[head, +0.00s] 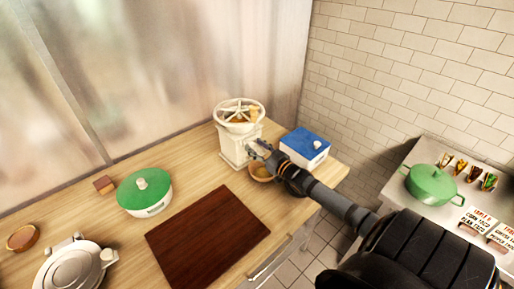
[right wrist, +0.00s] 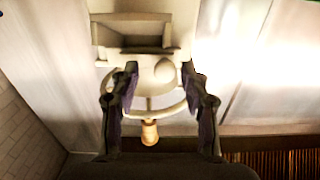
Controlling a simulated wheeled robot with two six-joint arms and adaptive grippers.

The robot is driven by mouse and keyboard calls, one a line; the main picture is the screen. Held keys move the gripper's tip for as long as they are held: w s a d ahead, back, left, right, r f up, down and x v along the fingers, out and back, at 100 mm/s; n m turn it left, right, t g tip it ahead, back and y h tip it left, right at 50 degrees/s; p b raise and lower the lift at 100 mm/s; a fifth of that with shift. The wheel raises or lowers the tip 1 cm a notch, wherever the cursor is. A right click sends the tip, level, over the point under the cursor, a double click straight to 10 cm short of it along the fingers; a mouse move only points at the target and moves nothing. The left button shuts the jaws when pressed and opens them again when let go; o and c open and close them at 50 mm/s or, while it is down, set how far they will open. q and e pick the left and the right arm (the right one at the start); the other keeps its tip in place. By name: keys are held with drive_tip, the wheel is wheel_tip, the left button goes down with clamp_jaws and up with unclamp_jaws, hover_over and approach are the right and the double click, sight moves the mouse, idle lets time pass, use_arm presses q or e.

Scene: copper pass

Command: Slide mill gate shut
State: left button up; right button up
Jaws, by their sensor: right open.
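The cream mill (head: 236,151) stands at the back right of the wooden counter, with a spoked wheel (head: 239,112) on top. My right gripper (head: 255,149) is at the mill's right side, fingers pointing at it. In the right wrist view my right gripper (right wrist: 160,78) is open. A round pale knob (right wrist: 165,70) shows between its fingertips; I cannot tell whether they touch it. The mill's box-shaped part (right wrist: 132,34) and the wheel's wooden handle (right wrist: 149,133) also show. I cannot clearly make out the gate or how far it is open. My left gripper is out of view.
A wooden bowl (head: 262,172) sits below my right gripper. A blue-lidded box (head: 305,146) stands just right of the mill. A dark board (head: 207,236) and a green-lidded pot (head: 144,191) lie to the left. A green pan (head: 432,185) is on the right-hand counter.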

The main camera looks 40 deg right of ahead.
drive_tip(key=shift+a, duration=0.1)
drive_tip(key=shift+s, duration=0.25)
drive_tip(key=s+d, duration=0.1)
drive_tip(key=s, duration=1)
drive_tip(key=shift+s, duration=0.25)
drive_tip(key=shift+d, duration=0.1)
drive_tip(key=shift+f, duration=0.1)
